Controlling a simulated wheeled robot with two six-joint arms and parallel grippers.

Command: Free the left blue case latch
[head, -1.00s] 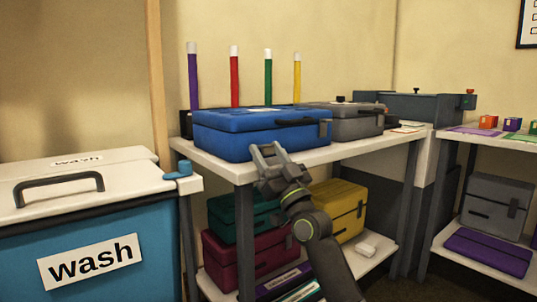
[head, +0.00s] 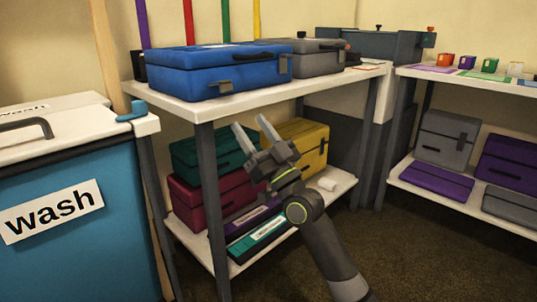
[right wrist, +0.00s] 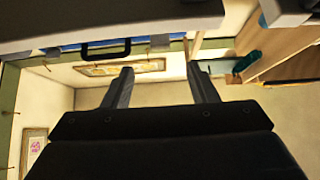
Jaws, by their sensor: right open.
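The blue case (head: 185,82) lies closed on the white tabletop (head: 190,108). A grey latch (head: 224,86), the left one, sits low on its front face; its exact position is too small to judge. A dark handle (head: 246,57) is further right on that face. My right gripper (head: 252,125) is open and empty, in front of and below the table edge, apart from the case. The right wrist view shows its two fingers (right wrist: 160,75) spread, with the dark handle (right wrist: 105,49) and grey latch (right wrist: 160,43) beyond. My left gripper is out of view.
A grey case (head: 318,62) stands beside the blue one. Green, crimson and yellow cases (head: 305,140) fill the lower shelf behind my gripper. The wash bin (head: 75,210) is at left. Open floor (head: 415,250) lies to the right.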

